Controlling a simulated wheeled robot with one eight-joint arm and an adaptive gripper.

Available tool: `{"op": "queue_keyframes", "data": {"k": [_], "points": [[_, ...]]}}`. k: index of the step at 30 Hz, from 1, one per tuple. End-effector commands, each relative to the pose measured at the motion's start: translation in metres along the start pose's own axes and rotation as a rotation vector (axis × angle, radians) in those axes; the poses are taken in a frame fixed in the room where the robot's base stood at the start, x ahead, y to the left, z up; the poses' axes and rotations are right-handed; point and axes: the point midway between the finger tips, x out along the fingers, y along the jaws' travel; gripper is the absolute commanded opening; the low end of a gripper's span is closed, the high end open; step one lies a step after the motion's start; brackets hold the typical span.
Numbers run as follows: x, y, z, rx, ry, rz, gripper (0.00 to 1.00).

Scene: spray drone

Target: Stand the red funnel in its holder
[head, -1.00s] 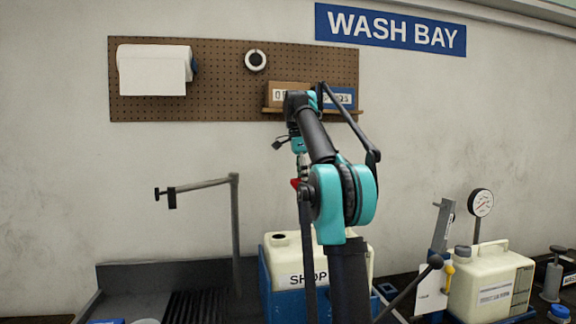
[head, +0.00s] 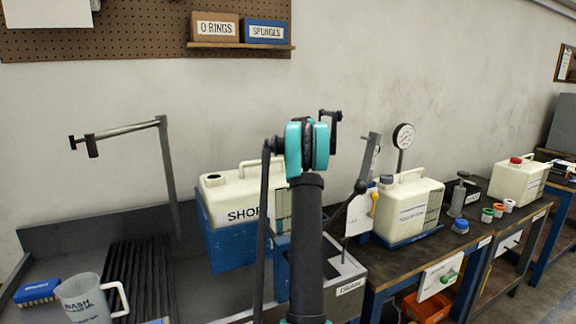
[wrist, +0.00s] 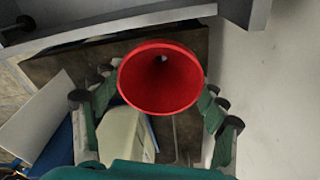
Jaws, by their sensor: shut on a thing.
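The red funnel (wrist: 160,78) is held in my gripper (wrist: 158,88), its wide mouth facing the wrist camera. Green-and-black fingers close on it from left and right in the wrist view. In the head view my own arm hides both the gripper and the funnel. I cannot make out the funnel's holder for certain in either view.
In the head view a SHOP-labelled tank (head: 222,208) stands in a blue crate behind my arm. A grey post with a side arm (head: 165,170) rises at left near a wash mug (head: 84,300). A cream jug (head: 408,208) and a gauge (head: 403,137) stand at right.

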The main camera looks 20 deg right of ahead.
Motion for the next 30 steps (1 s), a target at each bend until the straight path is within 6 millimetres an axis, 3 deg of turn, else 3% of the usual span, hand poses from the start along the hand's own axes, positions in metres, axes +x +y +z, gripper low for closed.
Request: {"op": "queue_keyframes", "data": {"k": [3,10,30], "points": [[0.035,-0.001,-0.029,0.027,0.000,0.003,0.40],[0.071,0.001,-0.057,0.050,0.000,0.006,0.40],[0.111,0.001,-0.056,0.053,0.000,0.006,0.40]]}}
